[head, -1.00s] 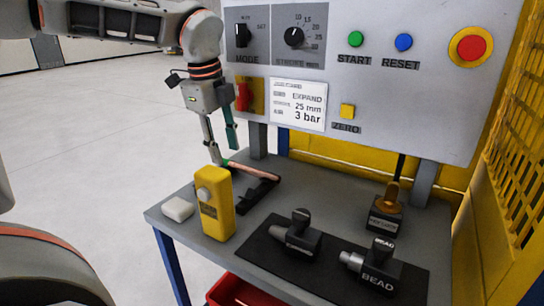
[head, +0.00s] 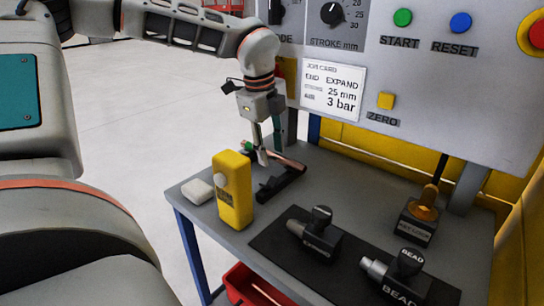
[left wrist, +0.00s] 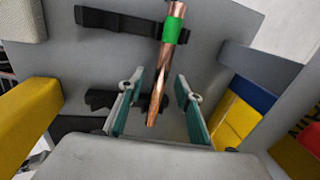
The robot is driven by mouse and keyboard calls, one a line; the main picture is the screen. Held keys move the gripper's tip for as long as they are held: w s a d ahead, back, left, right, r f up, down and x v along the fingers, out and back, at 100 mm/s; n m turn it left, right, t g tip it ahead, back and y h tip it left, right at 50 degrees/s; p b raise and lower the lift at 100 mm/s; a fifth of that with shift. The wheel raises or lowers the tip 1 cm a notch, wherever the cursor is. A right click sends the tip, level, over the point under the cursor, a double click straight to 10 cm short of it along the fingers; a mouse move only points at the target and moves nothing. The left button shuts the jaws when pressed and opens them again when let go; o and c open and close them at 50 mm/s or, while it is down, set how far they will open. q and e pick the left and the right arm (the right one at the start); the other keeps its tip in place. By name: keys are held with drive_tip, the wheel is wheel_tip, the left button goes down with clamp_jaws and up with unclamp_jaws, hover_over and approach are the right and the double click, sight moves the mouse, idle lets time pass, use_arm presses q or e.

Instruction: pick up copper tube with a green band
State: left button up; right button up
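The copper tube (head: 290,162) lies on a black rest (head: 280,184) at the back left of the grey table. Its green band (head: 247,146) is at the tube's left end in the head view. My left gripper (head: 269,153) points down at the tube, with its fingers apart. In the left wrist view, the copper tube (left wrist: 164,62) runs between the two teal fingers of my left gripper (left wrist: 158,108), with a gap on both sides. The green band (left wrist: 173,29) lies beyond the fingertips there. My right gripper is out of view.
A yellow box (head: 233,190) and a white block (head: 197,191) stand close to the tube. A black mat (head: 345,262) holds the EXPAND tool (head: 315,237) and BEAD tool (head: 396,278). A grey control panel (head: 450,85) rises behind the table.

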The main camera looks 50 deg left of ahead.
use_arm(q)
clamp_jaws()
idle(0.3)
